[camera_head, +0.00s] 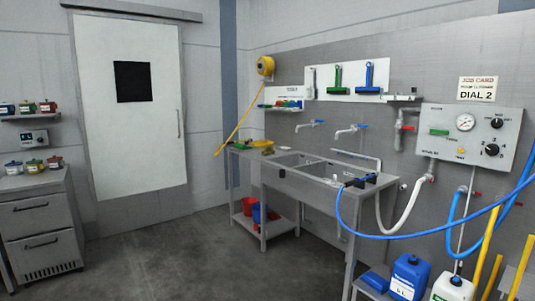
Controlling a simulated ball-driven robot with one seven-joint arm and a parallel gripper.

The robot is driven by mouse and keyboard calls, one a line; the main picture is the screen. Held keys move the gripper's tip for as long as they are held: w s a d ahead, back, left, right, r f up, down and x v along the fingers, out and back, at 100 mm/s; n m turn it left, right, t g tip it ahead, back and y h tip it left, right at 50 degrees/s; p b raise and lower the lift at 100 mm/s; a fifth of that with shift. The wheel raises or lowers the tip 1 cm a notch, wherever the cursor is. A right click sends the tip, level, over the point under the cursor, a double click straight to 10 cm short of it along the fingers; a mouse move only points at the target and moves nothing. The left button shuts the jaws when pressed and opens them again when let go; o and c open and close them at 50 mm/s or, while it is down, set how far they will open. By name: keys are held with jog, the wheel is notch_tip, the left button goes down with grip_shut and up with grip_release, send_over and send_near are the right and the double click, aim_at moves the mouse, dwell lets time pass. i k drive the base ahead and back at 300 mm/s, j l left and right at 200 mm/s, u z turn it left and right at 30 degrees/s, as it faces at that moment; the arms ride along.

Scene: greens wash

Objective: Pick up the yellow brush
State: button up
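A small yellow item (262,144) lies at the back left end of the steel sink bench; it may be the yellow brush, but it is too small for me to tell its shape. A green brush (337,80) and a blue brush (370,80) hang on a white wall board (320,90) above the sink. My gripper is not in view.
A steel sink bench (325,192) stands against the wall, with a blue hose (400,236) looping at its right. Blue and white jugs and yellow poles (486,248) crowd the front right. A grey drawer cabinet (38,222) stands left. The middle floor is clear.

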aim_at(269, 150)
jog(key=i+j+u, duration=0.1)
jog(key=i+u, duration=0.15)
jog(key=i, duration=0.2)
jog(key=i+u, duration=0.25)
jog(key=i, duration=1.7)
jog(key=i+z, duration=0.1)
jog(key=i, duration=0.55)
jog(key=i+j, duration=0.15)
jog(key=i, duration=0.45)
jog(key=i+j+z, duration=0.15)
jog(key=i, duration=0.5)
